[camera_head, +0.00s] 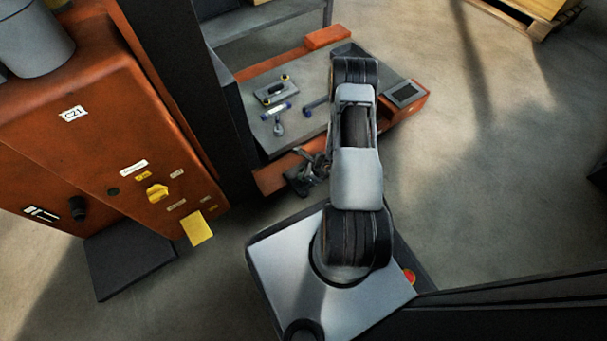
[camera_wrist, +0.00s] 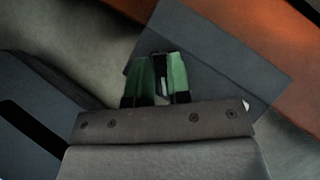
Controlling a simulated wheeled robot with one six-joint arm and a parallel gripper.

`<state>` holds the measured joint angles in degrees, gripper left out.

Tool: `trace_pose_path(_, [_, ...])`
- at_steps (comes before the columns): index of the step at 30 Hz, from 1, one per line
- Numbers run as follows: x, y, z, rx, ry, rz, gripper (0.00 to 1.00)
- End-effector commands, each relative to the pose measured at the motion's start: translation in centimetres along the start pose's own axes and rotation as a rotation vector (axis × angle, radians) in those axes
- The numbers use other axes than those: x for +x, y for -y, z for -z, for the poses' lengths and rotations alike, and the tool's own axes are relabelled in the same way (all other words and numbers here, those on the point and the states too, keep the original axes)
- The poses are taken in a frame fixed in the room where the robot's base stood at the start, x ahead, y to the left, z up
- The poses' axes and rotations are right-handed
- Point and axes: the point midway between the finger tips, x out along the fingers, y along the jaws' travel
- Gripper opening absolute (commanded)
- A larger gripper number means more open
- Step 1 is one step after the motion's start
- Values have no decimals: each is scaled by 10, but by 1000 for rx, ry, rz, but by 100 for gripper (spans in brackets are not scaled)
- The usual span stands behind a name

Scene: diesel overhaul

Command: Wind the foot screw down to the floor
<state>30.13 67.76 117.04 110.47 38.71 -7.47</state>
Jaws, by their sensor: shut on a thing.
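My gripper (camera_head: 303,178) is low beside the front orange rail of the workbench, left of my arm. In the wrist view its two green-padded fingers (camera_wrist: 158,76) are close together, shut on a narrow dark and pale piece. This piece (camera_wrist: 162,72) seems to be the foot screw; most of it is hidden between the pads. Its lower end and any gap to the floor cannot be seen. In the head view the screw cannot be made out behind the gripper.
A workbench (camera_head: 300,98) with orange rails holds several small tools and a dark-screened device (camera_head: 404,94). An orange cabinet (camera_head: 95,145) marked C21 stands at the left above a dark plate (camera_head: 125,262). A pallet (camera_head: 515,18) lies far right.

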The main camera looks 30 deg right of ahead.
Motion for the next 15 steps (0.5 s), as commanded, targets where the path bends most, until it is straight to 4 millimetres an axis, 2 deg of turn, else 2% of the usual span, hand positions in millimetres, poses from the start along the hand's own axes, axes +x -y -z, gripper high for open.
trace_pose_path(6, [0,0,0,20,0,14,0])
trace_pose_path(15, [2,-1,1,232,-1,174,0])
